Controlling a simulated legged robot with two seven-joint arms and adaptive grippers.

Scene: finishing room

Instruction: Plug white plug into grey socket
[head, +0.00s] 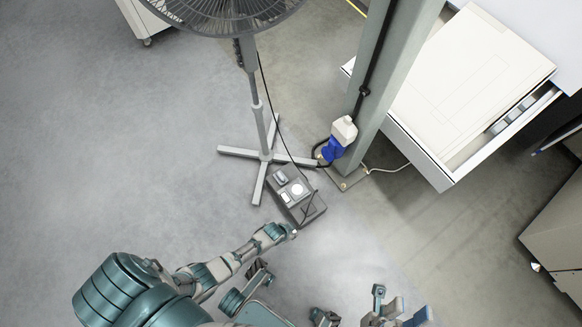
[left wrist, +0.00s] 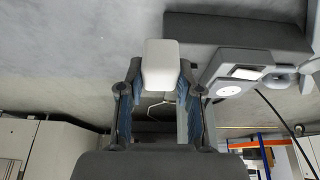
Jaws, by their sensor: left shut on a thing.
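The white plug (left wrist: 161,65) is a pale block between the two fingertips of my left gripper (left wrist: 160,82) in the left wrist view. That gripper is shut on it. In the head view my left gripper (head: 285,231) is at the near end of the grey socket box, and the plug is too small to make out clearly. The grey socket (head: 297,189) is a box on the floor with a round white outlet on top; it also shows in the left wrist view (left wrist: 262,58). The plug looks apart from the outlet. My right gripper (head: 406,310) is low in the head view, fingers apart, empty.
A pedestal fan (head: 265,135) stands behind the socket box, its dark cord running down past the box. A grey-green post (head: 375,90) carries a blue and white connector (head: 338,137). A white cabinet (head: 437,172) stands right. The floor left and front is clear.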

